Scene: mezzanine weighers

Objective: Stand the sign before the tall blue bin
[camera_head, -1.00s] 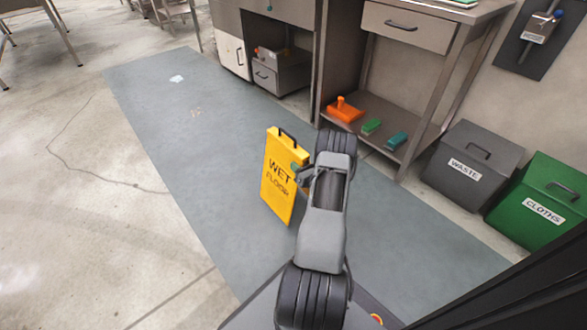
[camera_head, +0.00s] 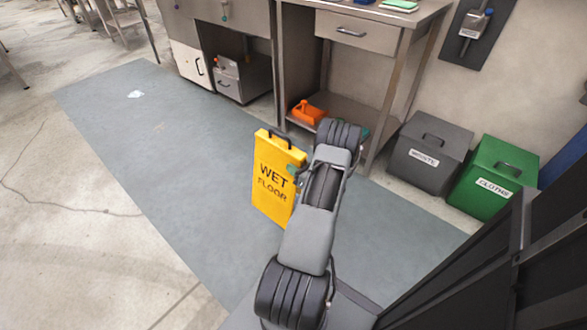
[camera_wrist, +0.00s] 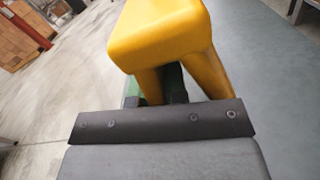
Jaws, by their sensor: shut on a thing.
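The yellow sign (camera_head: 275,180), marked WET FLOOR with a black handle on top, is upright in the head view, just left of my arm. My gripper (camera_head: 296,171) is shut on the sign's right side; the arm hides part of the grip. In the wrist view the sign (camera_wrist: 160,35) fills the top middle and hides most of the fingers. I cannot tell whether its foot touches the floor. A blue surface (camera_head: 567,158) shows at the right edge of the head view, mostly hidden by a dark part of me; it may be the tall blue bin.
A grey WASTE bin (camera_head: 428,153) and a green CLOTHS bin (camera_head: 492,180) stand by the wall at right. A steel bench (camera_head: 384,60) holds an orange item (camera_head: 307,112) on its low shelf. The grey floor mat (camera_head: 150,135) is mostly clear.

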